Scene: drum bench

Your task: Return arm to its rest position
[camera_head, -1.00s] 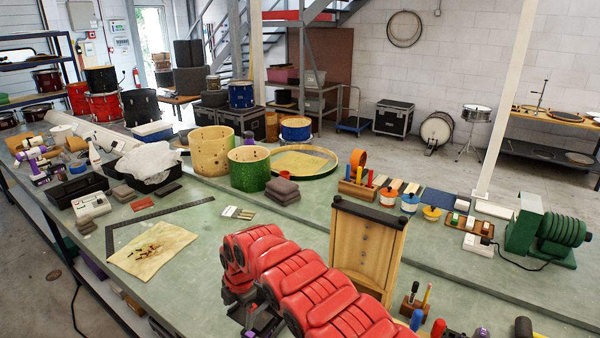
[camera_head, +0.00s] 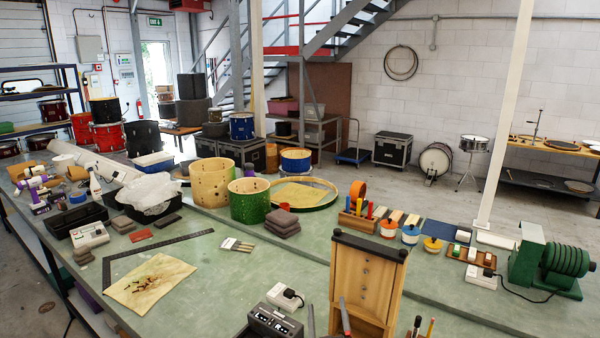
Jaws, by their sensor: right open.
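My right gripper (camera_head: 328,318) shows only at the bottom edge, as two narrow upright grey fingertips with a gap between them. It is open, with nothing between the fingers. One fingertip overlaps the lower left of the wooden box (camera_head: 368,272) with a dark top; the other is over the bench just left of it. I cannot tell whether they touch anything. The rest of my right arm is below the picture. My left gripper is not in view.
A black device with dials (camera_head: 272,322) and a white socket block (camera_head: 285,297) lie left of the fingertips. Several pencils (camera_head: 430,327) stand at right. A steel square (camera_head: 160,243) and tan cloth (camera_head: 150,281) lie left. The green bench (camera_head: 225,283) between is bare.

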